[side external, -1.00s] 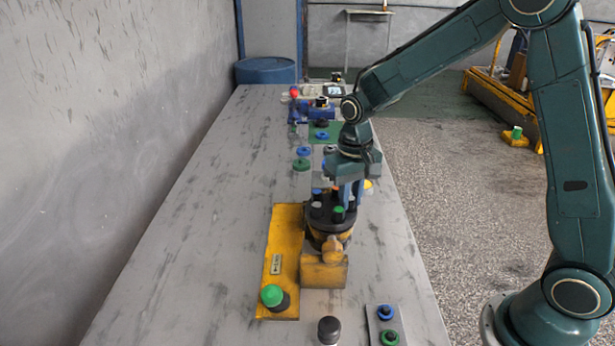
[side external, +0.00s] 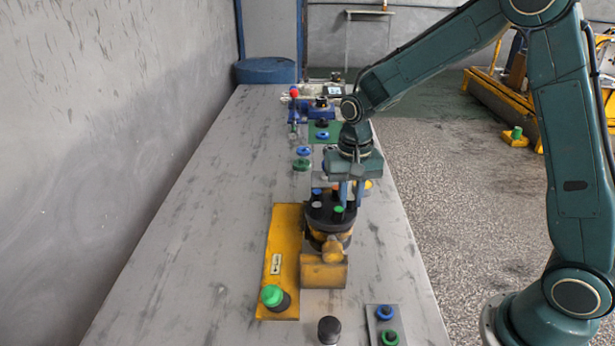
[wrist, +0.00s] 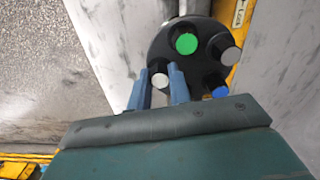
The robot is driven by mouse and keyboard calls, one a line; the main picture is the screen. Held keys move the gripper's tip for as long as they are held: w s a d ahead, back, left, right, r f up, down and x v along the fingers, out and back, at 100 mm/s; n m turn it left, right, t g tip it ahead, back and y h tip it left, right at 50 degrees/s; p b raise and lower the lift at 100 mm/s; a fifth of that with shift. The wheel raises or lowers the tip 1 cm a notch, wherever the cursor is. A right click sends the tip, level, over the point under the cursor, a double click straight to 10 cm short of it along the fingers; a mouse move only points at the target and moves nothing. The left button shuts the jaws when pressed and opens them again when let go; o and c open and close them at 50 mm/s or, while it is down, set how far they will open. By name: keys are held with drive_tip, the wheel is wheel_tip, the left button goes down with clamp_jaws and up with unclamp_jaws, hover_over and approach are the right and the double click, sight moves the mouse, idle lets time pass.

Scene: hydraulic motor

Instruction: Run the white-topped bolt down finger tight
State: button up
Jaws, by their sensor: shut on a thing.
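The hydraulic motor (side external: 330,225) stands upright on the table, with a round black top carrying several bolts with coloured tops. In the wrist view its black top (wrist: 205,64) fills the upper middle. My gripper (side external: 350,200) points down at the motor's far right edge, and in the wrist view (wrist: 159,72) its blue fingers are shut on the white-topped bolt (wrist: 160,80). The fingers hide that bolt in the side view. A green-topped bolt (wrist: 186,43), a grey-topped bolt (wrist: 225,47) and a blue-topped bolt (wrist: 220,92) stand around it. How deep the held bolt sits is not visible.
A yellow plate (side external: 284,245) with a green-topped button (side external: 272,296) lies left of the motor. A black knob (side external: 329,329) and a grey plate with blue and green rings (side external: 386,325) are nearest. Blue and green rings (side external: 302,158) lie beyond. The table's left is clear.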

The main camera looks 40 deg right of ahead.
sight(351, 198)
drive_tip(key=shift+m, duration=0.5)
drive_tip(key=shift+m, duration=0.6)
drive_tip(key=o, duration=0.6)
drive_tip(key=shift+r, duration=0.15)
drive_tip(key=shift+r, duration=3.85)
drive_tip(key=shift+s+r, duration=0.1)
